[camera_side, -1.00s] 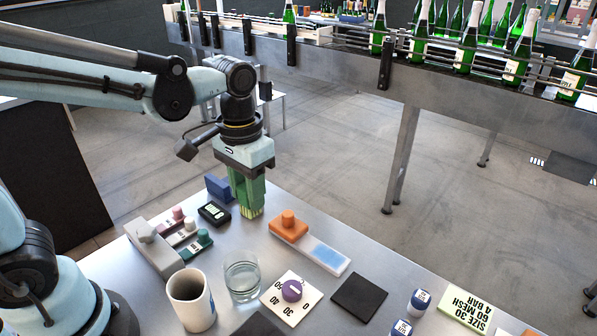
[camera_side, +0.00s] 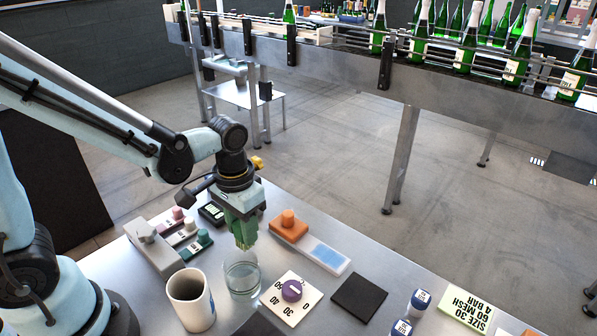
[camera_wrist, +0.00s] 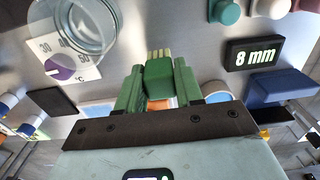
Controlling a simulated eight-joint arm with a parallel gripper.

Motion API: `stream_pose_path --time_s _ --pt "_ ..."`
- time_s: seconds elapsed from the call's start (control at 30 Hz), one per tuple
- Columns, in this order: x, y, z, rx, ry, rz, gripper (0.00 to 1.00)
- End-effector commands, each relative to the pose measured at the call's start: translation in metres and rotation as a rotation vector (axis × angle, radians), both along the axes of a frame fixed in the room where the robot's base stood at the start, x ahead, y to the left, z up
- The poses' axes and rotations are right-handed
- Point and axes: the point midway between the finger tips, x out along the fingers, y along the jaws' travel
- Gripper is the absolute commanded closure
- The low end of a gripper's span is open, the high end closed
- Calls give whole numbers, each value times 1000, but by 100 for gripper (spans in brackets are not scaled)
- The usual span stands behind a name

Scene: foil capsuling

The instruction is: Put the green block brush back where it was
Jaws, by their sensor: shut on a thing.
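The green block brush (camera_wrist: 158,84) is held between the green fingers of my gripper (camera_wrist: 157,92), its pale yellow bristles pointing away from the palm. In the side view my gripper (camera_side: 243,222) is shut on the brush (camera_side: 245,238), bristles down. The bristles show just above the far rim of a clear glass (camera_side: 241,280); I cannot tell how high they are or whether they are over it. In the wrist view the glass (camera_wrist: 88,28) lies up and left of the brush, apart from it.
Near the glass are a mug (camera_side: 190,300), a dial card with a purple knob (camera_side: 291,291), an orange-knobbed block (camera_side: 288,226) and a grey rack with coloured knobs (camera_side: 160,250). A black "8 mm" display (camera_side: 211,213) stands behind. A dark square pad (camera_side: 359,297) is bare.

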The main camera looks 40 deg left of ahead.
Motion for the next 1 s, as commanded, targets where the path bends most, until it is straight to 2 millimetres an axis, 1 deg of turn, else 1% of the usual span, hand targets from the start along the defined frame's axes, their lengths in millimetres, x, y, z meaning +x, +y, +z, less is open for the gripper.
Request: stream_pose_path --time_s 0.03,0.17,0.6,0.63,0.7,0.77,1.0 --pt "0 0 -6 0 0 0 100" --pt "0 0 -14 0 0 0 100" --pt "0 0 -19 0 0 0 100" --pt "0 0 -18 0 0 0 60" --pt "0 0 -18 0 0 0 49" --pt "0 0 -18 0 0 0 40" --pt "0 0 -18 0 0 0 39"
